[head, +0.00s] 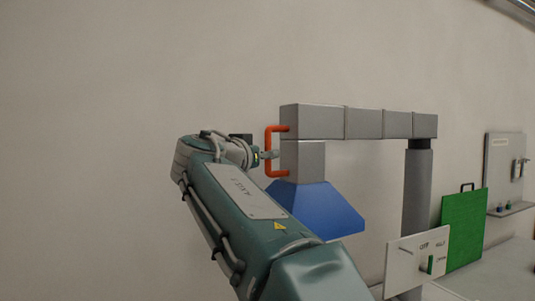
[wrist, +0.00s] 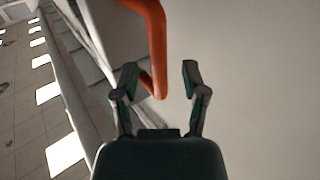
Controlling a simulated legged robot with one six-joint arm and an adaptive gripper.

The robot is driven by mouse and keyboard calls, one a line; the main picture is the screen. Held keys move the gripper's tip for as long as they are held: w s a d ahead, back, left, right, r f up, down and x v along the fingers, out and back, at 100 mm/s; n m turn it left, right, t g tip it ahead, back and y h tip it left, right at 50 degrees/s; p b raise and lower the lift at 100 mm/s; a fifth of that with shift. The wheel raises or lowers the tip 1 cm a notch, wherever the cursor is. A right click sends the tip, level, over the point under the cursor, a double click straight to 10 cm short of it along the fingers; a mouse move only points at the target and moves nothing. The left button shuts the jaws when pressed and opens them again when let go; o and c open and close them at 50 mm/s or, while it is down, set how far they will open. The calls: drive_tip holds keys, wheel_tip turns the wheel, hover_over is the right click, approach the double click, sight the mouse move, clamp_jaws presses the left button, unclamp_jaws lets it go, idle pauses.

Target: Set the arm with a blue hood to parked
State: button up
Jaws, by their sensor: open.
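The arm is a grey boxy boom (head: 365,122) on a dark grey post (head: 417,190), with a blue hood (head: 315,208) hanging at its left end. An orange handle (head: 270,135) is on the left side of that end. My gripper (head: 268,154) is at the handle in the head view, small and partly hidden. In the wrist view my gripper (wrist: 158,82) is open, and the orange handle (wrist: 156,45) comes down between its fingertips, nearer the left finger. I see no grip on it, and contact is unclear.
A white panel (head: 405,262) with marks reading OFF and HALF and a green lever stands below the boom's right end. A green board (head: 463,230) with a black handle is behind it. A grey wall panel (head: 503,165) hangs at the far right. The left side is bare wall.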

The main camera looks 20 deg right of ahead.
drive_tip(key=shift+x, duration=1.35)
clamp_jaws()
drive_tip(key=shift+s, duration=0.15)
